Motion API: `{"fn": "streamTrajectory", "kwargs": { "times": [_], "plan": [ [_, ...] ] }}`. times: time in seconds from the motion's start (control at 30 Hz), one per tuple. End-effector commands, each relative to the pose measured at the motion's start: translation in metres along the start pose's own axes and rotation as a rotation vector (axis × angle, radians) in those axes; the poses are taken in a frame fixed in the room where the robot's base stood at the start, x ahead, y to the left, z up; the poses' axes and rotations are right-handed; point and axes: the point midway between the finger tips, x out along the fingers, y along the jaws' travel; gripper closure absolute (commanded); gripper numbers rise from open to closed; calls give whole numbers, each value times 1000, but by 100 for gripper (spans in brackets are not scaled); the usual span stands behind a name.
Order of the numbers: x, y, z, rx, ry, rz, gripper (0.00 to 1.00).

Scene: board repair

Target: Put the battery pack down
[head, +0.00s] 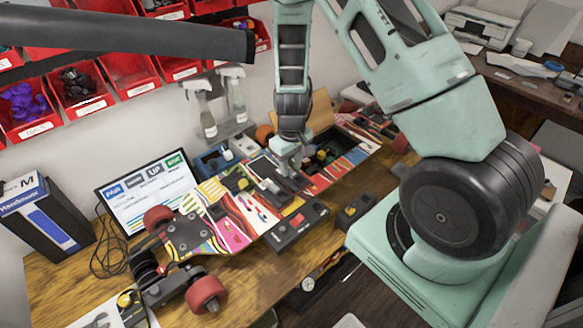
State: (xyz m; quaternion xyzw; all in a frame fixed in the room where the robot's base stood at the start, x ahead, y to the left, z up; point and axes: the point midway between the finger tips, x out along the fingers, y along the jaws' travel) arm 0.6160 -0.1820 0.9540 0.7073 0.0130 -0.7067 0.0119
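A colourful skateboard (225,222) lies upside down across the workbench, with red wheels at its near end and an open section with dark parts along its middle. My gripper (287,170) points down over this middle section. Its fingers are small and partly hidden, so I cannot tell whether they are open or shut. A dark, flat block (264,170) lies right at the fingertips and may be the battery pack; I cannot tell whether it is held or touching the board. A black case with a red patch (297,226) sits at the board's near side.
A monitor (148,190) and a blue-and-black box (50,218) stand at the left. Spray bottles (203,108) stand behind the board. Red bins (82,92) hang on the wall. A small black part (355,210) lies right of the case. Bare wood shows at the bench's front.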

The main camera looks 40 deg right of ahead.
Motion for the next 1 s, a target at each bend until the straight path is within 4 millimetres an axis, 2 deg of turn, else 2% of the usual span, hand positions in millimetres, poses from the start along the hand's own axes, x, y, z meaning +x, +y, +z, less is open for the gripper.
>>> {"fn": "streamTrajectory", "kwargs": {
  "times": [0.3, 0.5, 0.7, 1.0],
  "plan": [
    [-64, 0, -1, -2, 5, 1, 64],
    [-94, 0, 0, 0, 3, 0, 64],
    [-105, 0, 0, 1, 0, 0, 64],
    [-105, 0, 0, 1, -1, 0, 64]
  ]
}}
